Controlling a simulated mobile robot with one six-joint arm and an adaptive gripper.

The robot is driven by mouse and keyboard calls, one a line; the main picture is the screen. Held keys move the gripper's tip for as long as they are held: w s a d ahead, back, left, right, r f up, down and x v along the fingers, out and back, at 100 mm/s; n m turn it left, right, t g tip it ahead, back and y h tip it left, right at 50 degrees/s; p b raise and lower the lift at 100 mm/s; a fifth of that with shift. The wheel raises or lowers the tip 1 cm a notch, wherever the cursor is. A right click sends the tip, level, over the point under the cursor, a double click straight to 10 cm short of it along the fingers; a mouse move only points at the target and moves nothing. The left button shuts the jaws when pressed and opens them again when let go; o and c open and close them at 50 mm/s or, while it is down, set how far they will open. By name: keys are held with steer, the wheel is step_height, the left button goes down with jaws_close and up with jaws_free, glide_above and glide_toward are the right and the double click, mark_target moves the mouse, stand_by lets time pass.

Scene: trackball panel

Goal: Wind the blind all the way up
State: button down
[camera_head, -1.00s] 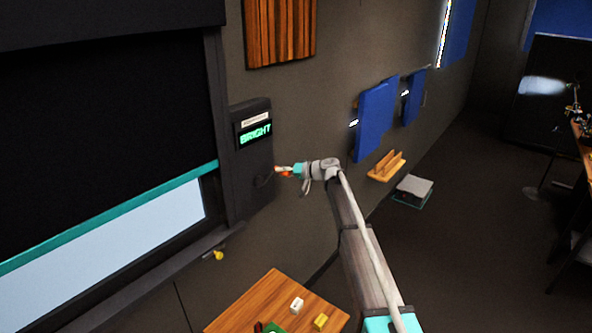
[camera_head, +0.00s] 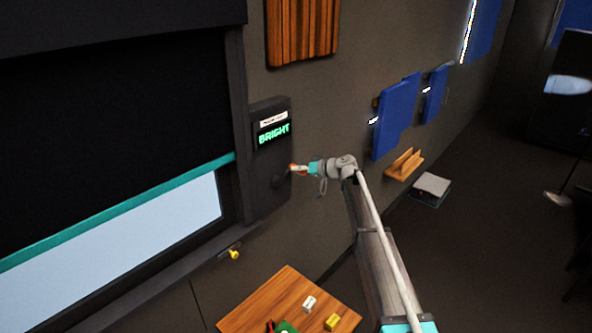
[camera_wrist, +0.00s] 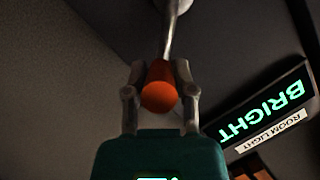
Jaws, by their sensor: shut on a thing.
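The dark blind (camera_head: 110,130) hangs over the window at the left, with a teal bottom bar (camera_head: 120,210). Bright pane (camera_head: 110,255) shows below the bar, so the blind is partly lowered. A dark control box (camera_head: 262,190) beside the window has a green display (camera_head: 273,133) reading BRIGHT. My gripper (camera_head: 297,169) is at the right side of this box. In the wrist view my gripper (camera_wrist: 160,92) is shut on an orange knob (camera_wrist: 160,96) at the end of a metal crank arm (camera_wrist: 170,40). The crank's hub is mostly out of that view.
A wooden table (camera_head: 280,300) with small blocks stands below the box. A yellow-ended fitting (camera_head: 234,254) sticks out under the sill. Blue panels (camera_head: 395,115) and a wooden wall rack (camera_head: 404,164) are on the wall to the right. The floor at right is mostly clear.

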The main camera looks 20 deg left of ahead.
steer(key=shift+w+d, duration=0.1)
steer(key=shift+w, duration=0.15)
steer(key=c, duration=0.6)
jaws_free()
steer(key=shift+d+r, duration=0.1)
steer(key=shift+d, duration=0.05)
steer(key=shift+o, duration=0.8)
steer(key=shift+s+a, duration=0.15)
steer(key=shift+a, duration=0.05)
